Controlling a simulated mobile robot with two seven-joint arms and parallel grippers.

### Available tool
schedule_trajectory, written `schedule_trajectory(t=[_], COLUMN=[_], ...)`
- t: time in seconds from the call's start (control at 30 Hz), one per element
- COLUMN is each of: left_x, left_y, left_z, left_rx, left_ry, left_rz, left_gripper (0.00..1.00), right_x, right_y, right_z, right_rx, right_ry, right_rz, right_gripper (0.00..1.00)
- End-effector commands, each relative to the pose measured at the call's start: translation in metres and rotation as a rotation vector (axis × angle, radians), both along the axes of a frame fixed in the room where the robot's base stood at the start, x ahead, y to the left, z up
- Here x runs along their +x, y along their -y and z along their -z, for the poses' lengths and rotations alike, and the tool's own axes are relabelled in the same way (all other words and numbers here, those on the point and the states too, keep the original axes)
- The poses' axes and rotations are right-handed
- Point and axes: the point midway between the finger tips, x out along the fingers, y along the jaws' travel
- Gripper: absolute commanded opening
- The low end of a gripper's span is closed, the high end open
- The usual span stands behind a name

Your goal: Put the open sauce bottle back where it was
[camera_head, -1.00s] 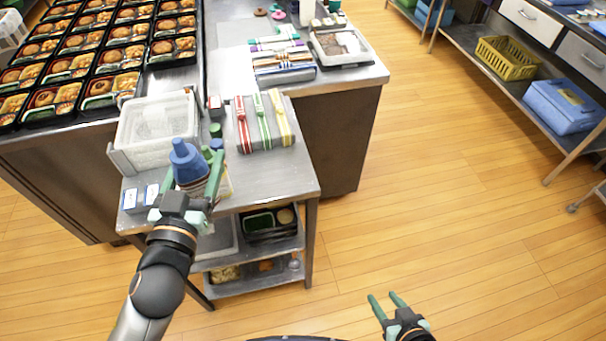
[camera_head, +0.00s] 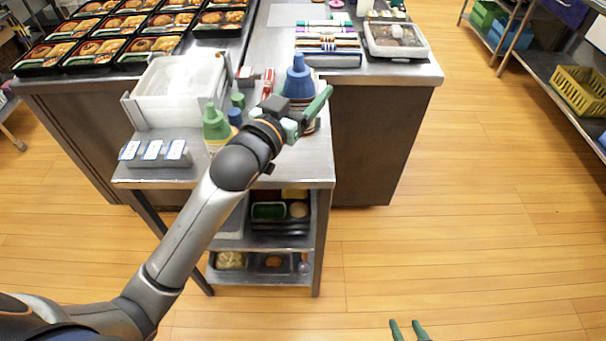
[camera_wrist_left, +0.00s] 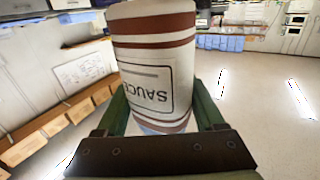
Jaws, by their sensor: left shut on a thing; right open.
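My left gripper (camera_head: 304,112) is shut around the side of a sauce bottle with a blue pointed top (camera_head: 299,80). The bottle is upright at the right end of the small steel table (camera_head: 312,168). I cannot tell whether its base touches the tabletop. The left wrist view shows its white body with brown bands and a SAUCE label (camera_wrist_left: 155,85) between the two fingers (camera_wrist_left: 160,120). A green-topped bottle (camera_head: 216,125) stands left of it, partly hidden by my arm. My right gripper (camera_head: 408,330) is open and empty over the floor, at the bottom edge.
A blue cap-like piece (camera_head: 234,117) and a green one (camera_head: 238,101) are beside the green-topped bottle. Red-banded packs (camera_head: 268,82) are behind. Bento trays (camera_head: 100,45) fill the counter.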

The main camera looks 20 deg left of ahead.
Motion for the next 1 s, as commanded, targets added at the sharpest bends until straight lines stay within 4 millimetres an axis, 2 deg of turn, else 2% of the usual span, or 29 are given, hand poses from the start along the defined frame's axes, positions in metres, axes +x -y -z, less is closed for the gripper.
schedule_trajectory(t=[0.13,0.33,0.57,0.7,0.8,1.0], left_x=[0.007,0.007,0.007,0.007,0.007,0.007], left_y=[0.005,0.005,0.005,0.005,0.005,0.005], left_z=[0.009,0.046,0.069,0.091,0.098,0.098], left_rx=[0.005,0.004,0.003,0.004,0.004,0.003], left_ry=[0.000,-0.002,0.000,-0.001,0.002,0.004], left_rz=[0.020,0.022,0.021,0.021,0.021,0.021], left_gripper=[0.59,0.59,0.59,0.59,0.59,0.59], right_x=[0.002,0.003,0.006,0.006,0.006,0.006], right_y=[-0.003,-0.003,-0.006,-0.007,-0.009,-0.009], right_z=[0.008,0.014,0.014,0.017,0.017,0.016], right_rx=[0.003,0.002,0.005,0.008,0.008,0.008], right_ry=[0.003,-0.004,0.002,0.001,-0.002,-0.003], right_rz=[-0.005,-0.009,-0.013,-0.016,-0.020,-0.022], right_gripper=[0.50,0.50,0.50,0.50,0.50,0.50])
